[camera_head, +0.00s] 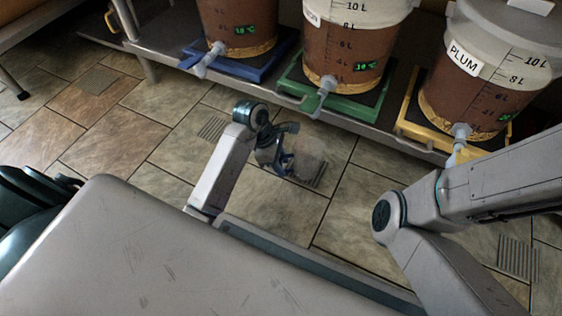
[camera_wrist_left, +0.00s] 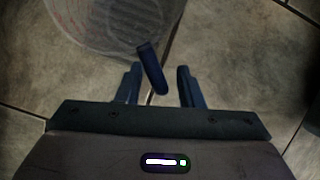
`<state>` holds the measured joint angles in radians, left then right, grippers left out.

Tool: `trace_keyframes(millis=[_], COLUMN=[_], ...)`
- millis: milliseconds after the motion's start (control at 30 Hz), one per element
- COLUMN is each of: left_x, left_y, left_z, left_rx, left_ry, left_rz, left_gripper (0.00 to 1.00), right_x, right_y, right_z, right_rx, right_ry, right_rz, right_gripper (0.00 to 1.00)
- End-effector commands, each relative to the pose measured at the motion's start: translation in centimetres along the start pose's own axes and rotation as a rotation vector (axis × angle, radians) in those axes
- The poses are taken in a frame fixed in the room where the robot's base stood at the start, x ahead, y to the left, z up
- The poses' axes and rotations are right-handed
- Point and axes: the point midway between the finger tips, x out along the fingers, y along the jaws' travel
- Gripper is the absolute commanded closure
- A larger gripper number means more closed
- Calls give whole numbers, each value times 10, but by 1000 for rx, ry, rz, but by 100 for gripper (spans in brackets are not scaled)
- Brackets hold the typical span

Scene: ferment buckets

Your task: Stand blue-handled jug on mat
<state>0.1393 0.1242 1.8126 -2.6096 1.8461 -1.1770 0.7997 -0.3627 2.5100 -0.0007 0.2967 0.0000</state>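A clear, see-through jug (camera_head: 310,160) shows low over the tiled floor in the head view, just right of my left gripper (camera_head: 285,161). In the left wrist view the jug (camera_wrist_left: 105,22) fills the upper left, its blue handle (camera_wrist_left: 152,68) pointing down toward the fingers. My left gripper (camera_wrist_left: 160,88) is open, with the handle's end between its two fingers and a small gap visible, mainly on the right. I cannot tell whether the jug hangs or rests on something. I cannot pick out a separate mat for certain. My right gripper is outside the head view.
Several brown-filled buckets with taps stand on a metal shelf at the back. They sit on a blue tray (camera_head: 271,68), a green tray (camera_head: 359,108) and a yellow tray (camera_head: 421,131). Tiled floor (camera_head: 170,180) with grates is open before them.

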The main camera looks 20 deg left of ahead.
Motion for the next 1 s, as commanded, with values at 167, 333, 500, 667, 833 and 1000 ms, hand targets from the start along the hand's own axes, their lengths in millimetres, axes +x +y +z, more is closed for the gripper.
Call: trace_keyframes(millis=[167, 333, 500, 667, 833, 1000], left_x=[0, -6, -29, -62, -93, -114], left_y=[0, 0, 0, 0, 0, 0], left_z=[0, 2, 3, 4, 3, 2], left_rx=[0, 1, 1, 0, 1, 0], left_ry=[0, 0, 1, 2, 3, 1], left_rz=[0, 1, 1, 1, 1, 0], left_gripper=[66, 66, 66, 66, 66, 66], right_x=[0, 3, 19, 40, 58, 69], right_y=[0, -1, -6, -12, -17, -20], right_z=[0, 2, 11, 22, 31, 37], right_rx=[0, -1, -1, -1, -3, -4], right_ry=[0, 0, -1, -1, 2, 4], right_rz=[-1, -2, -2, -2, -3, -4], right_gripper=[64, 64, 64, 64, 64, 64])
